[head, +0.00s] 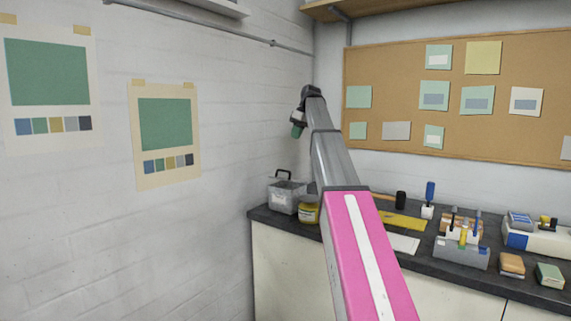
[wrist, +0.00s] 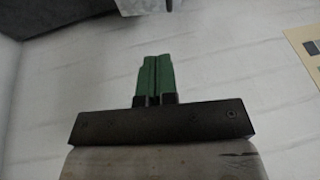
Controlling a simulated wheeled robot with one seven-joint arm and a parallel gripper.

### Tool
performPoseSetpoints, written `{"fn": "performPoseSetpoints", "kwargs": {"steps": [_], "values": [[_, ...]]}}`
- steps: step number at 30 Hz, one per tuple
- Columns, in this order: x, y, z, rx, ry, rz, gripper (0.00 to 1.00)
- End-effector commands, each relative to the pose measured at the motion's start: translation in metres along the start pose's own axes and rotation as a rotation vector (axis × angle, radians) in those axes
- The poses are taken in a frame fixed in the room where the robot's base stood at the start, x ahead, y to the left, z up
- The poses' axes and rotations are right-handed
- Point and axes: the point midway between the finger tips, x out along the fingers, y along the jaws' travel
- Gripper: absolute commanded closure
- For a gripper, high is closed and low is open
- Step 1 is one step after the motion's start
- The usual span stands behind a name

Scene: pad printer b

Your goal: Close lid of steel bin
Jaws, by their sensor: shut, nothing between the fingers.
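The steel bin (head: 284,198) is a small grey metal box at the left end of the dark counter, in the corner by the wall. A dark loop handle shows above its top at the back left. The top looks dark and open, but the lid's exact angle is too small to tell. My gripper (head: 297,132) is high above the bin, clear of it, with its green fingers pointing down. In the wrist view the green fingers (wrist: 157,60) are together and empty, with white wall behind them.
A yellow-labelled tub (head: 309,213) stands just right of the bin. My arm hides part of the counter (head: 262,213) beside it. A yellow sheet (head: 404,222), a hammer (head: 400,200) and a grey tool caddy (head: 461,256) lie further right.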

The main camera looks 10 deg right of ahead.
Motion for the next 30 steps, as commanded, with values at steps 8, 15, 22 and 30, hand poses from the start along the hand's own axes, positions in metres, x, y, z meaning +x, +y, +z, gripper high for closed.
{"fn": "performPoseSetpoints", "kwargs": {"steps": [8, 15, 22, 30], "values": [[0.018, -0.002, 0.001, 0.006, -0.025, 0.001, 1.00], [0.063, -0.002, 0.002, 0.005, -0.024, 0.001, 1.00], [0.103, -0.004, 0.005, 0.005, -0.023, 0.000, 1.00], [0.128, -0.012, 0.013, 0.005, -0.022, 0.001, 1.00]]}}
